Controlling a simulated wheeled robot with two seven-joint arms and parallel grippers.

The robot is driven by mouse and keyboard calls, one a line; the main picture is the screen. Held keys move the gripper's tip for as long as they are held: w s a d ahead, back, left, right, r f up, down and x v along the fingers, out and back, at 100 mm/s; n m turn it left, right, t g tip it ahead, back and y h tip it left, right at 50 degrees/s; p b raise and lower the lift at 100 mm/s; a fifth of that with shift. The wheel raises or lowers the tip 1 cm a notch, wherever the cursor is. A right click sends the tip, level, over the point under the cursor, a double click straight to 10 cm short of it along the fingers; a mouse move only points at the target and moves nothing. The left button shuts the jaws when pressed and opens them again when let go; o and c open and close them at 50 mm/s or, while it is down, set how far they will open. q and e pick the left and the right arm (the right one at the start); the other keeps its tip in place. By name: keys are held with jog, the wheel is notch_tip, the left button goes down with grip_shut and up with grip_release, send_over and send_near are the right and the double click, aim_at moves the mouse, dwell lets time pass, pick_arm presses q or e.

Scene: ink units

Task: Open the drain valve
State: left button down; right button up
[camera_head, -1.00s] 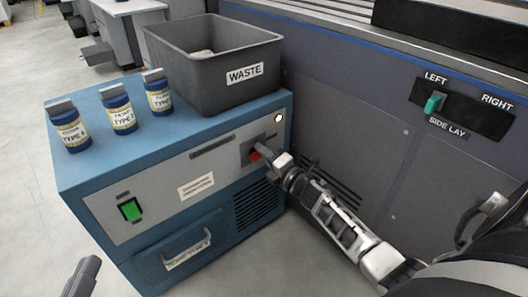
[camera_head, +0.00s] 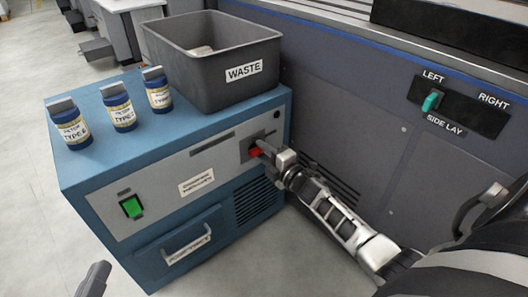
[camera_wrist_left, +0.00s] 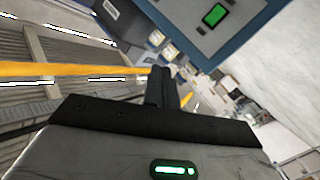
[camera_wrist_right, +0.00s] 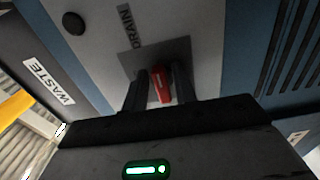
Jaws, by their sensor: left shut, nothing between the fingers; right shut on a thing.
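The drain valve's red handle (camera_head: 256,152) sits on a dark square plate at the right of the blue cabinet's grey front panel. My right gripper (camera_head: 262,148) is shut on this handle. In the right wrist view the red handle (camera_wrist_right: 160,85) lies between the two fingers, beneath the word DRAIN, its long side roughly along the lettering. The fingers hide part of the handle and plate. My left gripper (camera_head: 97,276) is shut and empty, low at the left, in front of the cabinet. Its closed fingers (camera_wrist_left: 168,88) also show in the left wrist view.
The blue cabinet (camera_head: 90,205) carries a grey WASTE bin (camera_head: 190,72) and three labelled bottles (camera_head: 121,108). A green switch (camera_head: 131,207) and a drawer handle (camera_head: 187,247) are on its front. A dark round lamp (camera_head: 277,115) is above the valve. The SIDE LAY panel (camera_head: 462,105) is at right.

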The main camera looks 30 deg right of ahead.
jog(key=o, duration=0.7)
pick_arm(q)
jog(key=shift+r, duration=0.2)
